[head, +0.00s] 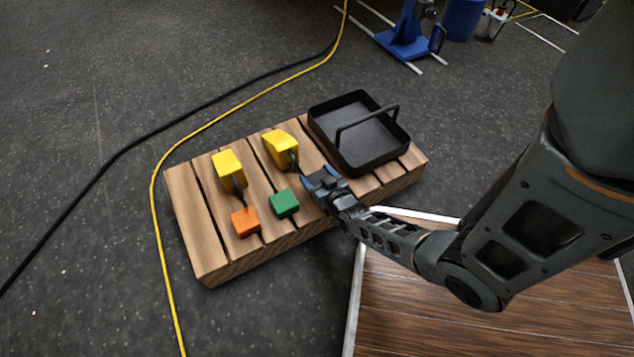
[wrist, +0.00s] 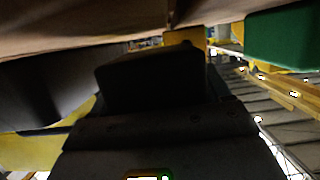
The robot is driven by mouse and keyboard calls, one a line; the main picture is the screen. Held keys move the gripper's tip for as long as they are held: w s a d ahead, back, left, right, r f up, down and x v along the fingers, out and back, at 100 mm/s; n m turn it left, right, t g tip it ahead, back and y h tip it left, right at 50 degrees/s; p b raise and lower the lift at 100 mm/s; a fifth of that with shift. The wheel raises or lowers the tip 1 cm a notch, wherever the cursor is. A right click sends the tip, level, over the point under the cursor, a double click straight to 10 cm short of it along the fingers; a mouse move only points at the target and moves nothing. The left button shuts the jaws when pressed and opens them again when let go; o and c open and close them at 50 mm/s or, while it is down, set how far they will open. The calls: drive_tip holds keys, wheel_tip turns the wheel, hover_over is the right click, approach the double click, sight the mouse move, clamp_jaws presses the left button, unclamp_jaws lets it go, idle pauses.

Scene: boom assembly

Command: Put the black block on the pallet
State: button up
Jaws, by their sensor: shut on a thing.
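My gripper (head: 318,179) is over the front middle of the wooden pallet (head: 196,225), just right of the green block. In the wrist view a dark, box-shaped thing (wrist: 152,76), which looks like the black block, sits at the gripper's end, close to the pallet's wood (wrist: 80,40). The gripper is shut on it. In the head view the fingers and wrist hide the block, so I cannot tell whether it touches the pallet.
A green block (head: 284,203) and an orange block (head: 245,222) lie on the pallet's front part. Two yellow things with dark parts (head: 228,166) (head: 279,146) stand behind them. A black handled tray (head: 365,145) occupies the right end. The pallet's left end is bare.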

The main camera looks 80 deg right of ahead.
drive_tip(key=shift+f, duration=0.8)
drive_tip(key=shift+r, duration=0.1)
drive_tip(key=o, duration=1.2)
drive_tip(key=shift+c, duration=0.2)
